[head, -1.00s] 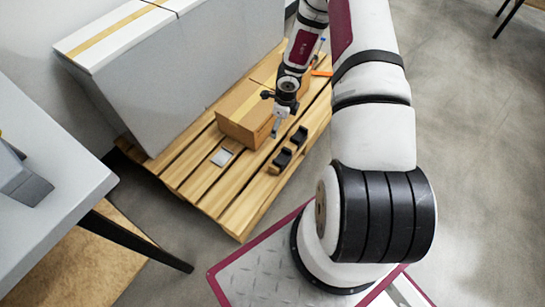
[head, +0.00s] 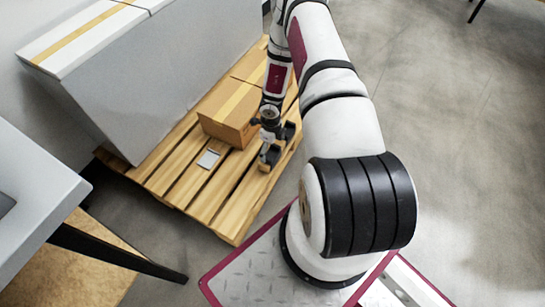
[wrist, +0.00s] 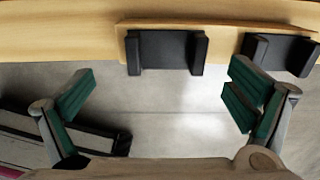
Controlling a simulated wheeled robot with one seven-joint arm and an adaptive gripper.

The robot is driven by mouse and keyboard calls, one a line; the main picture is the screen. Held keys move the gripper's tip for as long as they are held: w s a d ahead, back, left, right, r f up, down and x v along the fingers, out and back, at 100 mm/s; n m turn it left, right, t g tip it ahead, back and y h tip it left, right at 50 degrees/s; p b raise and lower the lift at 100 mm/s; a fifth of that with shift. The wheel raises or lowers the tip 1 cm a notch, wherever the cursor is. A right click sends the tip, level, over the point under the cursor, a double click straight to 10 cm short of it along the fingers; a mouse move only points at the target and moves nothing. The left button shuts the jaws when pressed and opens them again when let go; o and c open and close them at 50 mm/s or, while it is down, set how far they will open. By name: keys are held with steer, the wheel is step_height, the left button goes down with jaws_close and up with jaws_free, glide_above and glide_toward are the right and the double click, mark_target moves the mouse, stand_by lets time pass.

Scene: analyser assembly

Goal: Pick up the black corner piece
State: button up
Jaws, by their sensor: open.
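Two black corner pieces show in the wrist view: one (wrist: 166,52) in the upper middle and another (wrist: 281,53) at the upper right. They sit on a light wooden strip at the edge of the wooden pallet (head: 228,222). In the head view the nearer piece (head: 272,157) is partly hidden by my gripper and the farther one (head: 290,131) is just beyond. My gripper (wrist: 160,94) is open and empty, its green-padded fingers spread wide to either side of the middle piece. That piece is ahead of the fingertips in the picture, not between them.
A cardboard box (head: 230,112) stands on the pallet close to my gripper. A small grey plate (head: 208,159) lies on the slats. A large grey box (head: 130,80) stands behind. A table (head: 40,190) is at the left. Grey floor (head: 450,120) is open at the right.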

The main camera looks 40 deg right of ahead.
mark_target(273, 155)
steer(key=f+b, duration=0.1)
steer(key=f, duration=0.2)
steer(key=f+b, duration=0.1)
steer(key=f, duration=0.1)
steer(key=shift+w+d+b, duration=0.1)
steer(key=shift+d+b, duration=0.25)
steer(key=shift+c, duration=0.3)
steer(key=c, duration=1.1)
